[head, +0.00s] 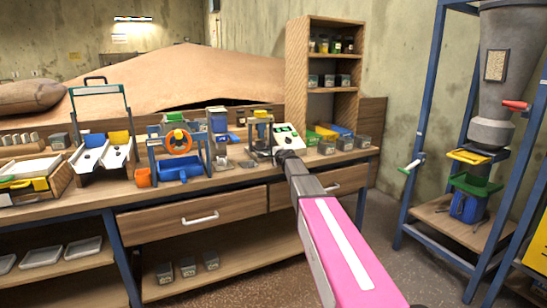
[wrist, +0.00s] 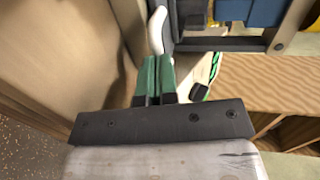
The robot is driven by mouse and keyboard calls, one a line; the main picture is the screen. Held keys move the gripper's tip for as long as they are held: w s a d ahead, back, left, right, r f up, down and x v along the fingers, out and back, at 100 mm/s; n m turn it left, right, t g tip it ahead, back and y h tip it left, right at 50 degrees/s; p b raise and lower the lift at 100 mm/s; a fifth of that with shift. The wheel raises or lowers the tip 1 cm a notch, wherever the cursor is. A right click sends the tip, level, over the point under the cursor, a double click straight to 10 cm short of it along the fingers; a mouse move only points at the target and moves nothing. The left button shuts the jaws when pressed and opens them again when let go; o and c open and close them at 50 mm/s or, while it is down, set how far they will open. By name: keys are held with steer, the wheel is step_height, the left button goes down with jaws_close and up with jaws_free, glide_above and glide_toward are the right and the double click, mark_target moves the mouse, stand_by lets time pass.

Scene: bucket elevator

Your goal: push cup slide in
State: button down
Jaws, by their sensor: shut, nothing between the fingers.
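My arm reaches over the bench in the head view, and its dark end (head: 284,155) hides the fingertips there. In the wrist view my gripper (wrist: 156,62) has two green fingers pressed together with nothing between them. A white, rounded handle-like part (wrist: 157,32) lies just beyond the fingertips, against a dark metal frame (wrist: 222,43); I cannot tell whether they touch. In the head view a small stand with a yellow top (head: 261,128) is just left of my arm's end. I cannot make out the cup slide for certain or how far in it is.
A white and green instrument (head: 288,137) stands close behind my arm's end. A blue-framed device with an orange wheel (head: 179,141) stands to the left. Small bins (head: 345,143) and an upright shelf (head: 334,90) are to the right. The floor (head: 372,215) right of the bench is clear.

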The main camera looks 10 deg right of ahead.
steer(key=shift+w+a+r, duration=0.1)
steer(key=shift+w, duration=0.25)
steer(key=v, duration=1.4)
steer(key=s+a+f+n+g, duration=0.3)
steer(key=s+f+n+g, duration=0.25)
steer(key=s+f, duration=0.65)
steer(key=s+d+f+n+g+h, duration=0.1)
steer(key=s+f+n+g, duration=0.3)
steer(key=s+f, duration=0.5)
steer(key=s+d+f+n+g+h, duration=0.2)
steer(key=s+f+n+g+h, duration=0.2)
steer(key=s+f, duration=0.6)
steer(key=s+g, duration=0.1)
steer(key=s, duration=0.3)
steer(key=shift+s+n, duration=0.35)
